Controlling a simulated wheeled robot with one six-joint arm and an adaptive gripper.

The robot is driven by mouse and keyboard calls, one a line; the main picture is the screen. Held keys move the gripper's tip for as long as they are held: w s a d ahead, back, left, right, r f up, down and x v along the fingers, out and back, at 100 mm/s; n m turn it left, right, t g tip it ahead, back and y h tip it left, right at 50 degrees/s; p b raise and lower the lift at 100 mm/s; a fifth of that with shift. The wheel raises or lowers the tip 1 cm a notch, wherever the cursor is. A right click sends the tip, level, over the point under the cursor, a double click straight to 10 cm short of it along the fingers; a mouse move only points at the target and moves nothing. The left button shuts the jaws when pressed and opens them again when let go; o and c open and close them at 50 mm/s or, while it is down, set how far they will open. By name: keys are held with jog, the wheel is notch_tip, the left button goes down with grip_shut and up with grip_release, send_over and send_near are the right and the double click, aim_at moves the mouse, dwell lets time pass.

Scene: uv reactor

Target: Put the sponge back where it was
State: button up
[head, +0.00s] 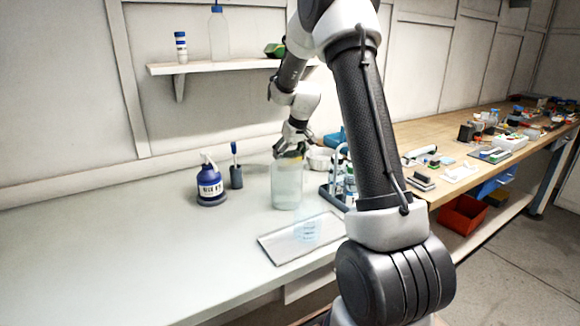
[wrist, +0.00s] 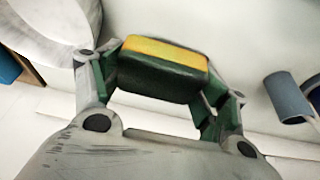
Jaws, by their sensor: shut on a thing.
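The sponge (wrist: 165,68), yellow on one side and dark green on the other, sits between the finger pads of my gripper (wrist: 160,85) in the wrist view. My gripper (head: 292,146) is shut on it. In the head view a small yellow part of the sponge (head: 291,154) shows under the fingers, just above or behind the rim of a clear container (head: 287,187) on the white bench. I cannot tell whether sponge and container touch.
A wall shelf (head: 215,66) bears a blue-capped vial (head: 181,47), a clear bottle (head: 219,35) and a green item (head: 275,49). A blue bottle (head: 209,184), a dark holder (head: 236,175) and a flat tray (head: 285,243) are on the bench. The bench's left is clear.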

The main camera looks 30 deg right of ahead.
jog(key=shift+f, duration=2.1)
jog(key=shift+f, duration=0.1)
jog(key=o, duration=1)
